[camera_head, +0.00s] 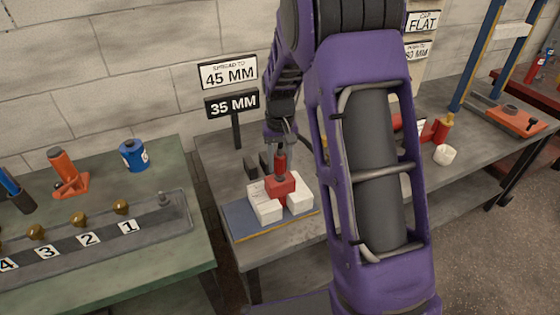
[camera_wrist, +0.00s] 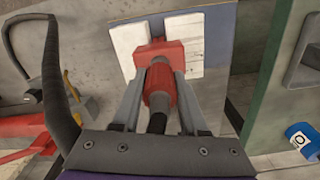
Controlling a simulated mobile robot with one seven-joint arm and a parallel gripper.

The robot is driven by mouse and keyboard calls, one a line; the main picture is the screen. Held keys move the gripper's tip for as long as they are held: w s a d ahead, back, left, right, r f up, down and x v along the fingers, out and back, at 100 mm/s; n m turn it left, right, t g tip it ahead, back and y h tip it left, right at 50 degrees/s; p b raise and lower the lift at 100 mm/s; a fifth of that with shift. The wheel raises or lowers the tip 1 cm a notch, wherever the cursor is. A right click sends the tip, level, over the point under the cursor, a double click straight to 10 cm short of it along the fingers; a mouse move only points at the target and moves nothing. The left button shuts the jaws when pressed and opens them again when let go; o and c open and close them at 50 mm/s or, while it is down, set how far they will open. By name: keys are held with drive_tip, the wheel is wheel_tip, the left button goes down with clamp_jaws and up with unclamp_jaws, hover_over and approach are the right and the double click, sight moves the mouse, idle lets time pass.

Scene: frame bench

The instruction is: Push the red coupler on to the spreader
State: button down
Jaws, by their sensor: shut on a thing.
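My gripper (camera_head: 280,148) points down over the bench and is shut on the red coupler (camera_head: 280,164). In the wrist view its fingers (camera_wrist: 161,78) lie on both sides of the coupler (camera_wrist: 159,98), with a dark hose end toward the palm. The red spreader (camera_head: 281,189) sits between two white blocks (camera_head: 264,208) (camera_head: 300,203); it also shows in the wrist view (camera_wrist: 158,50). The coupler is in line with the spreader and appears to meet it. I cannot tell how far it is pushed on.
The blocks stand on a blue mat (camera_head: 244,223). Signs reading 45 MM (camera_head: 229,72) and 35 MM (camera_head: 232,104) stand behind. A green bench (camera_head: 150,255) at left holds a blue can (camera_head: 133,155) and a numbered rail. A white cup (camera_head: 445,155) stands at right.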

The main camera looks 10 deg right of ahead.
drive_tip(key=shift+f, duration=0.35)
drive_tip(key=shift+c, duration=1.8)
unclamp_jaws()
drive_tip(key=shift+r, duration=0.1)
wheel_tip(320, 180, up, 17)
drive_tip(key=p, duration=0.1)
drive_tip(key=shift+p, duration=0.4)
drive_tip(key=shift+r, duration=0.1)
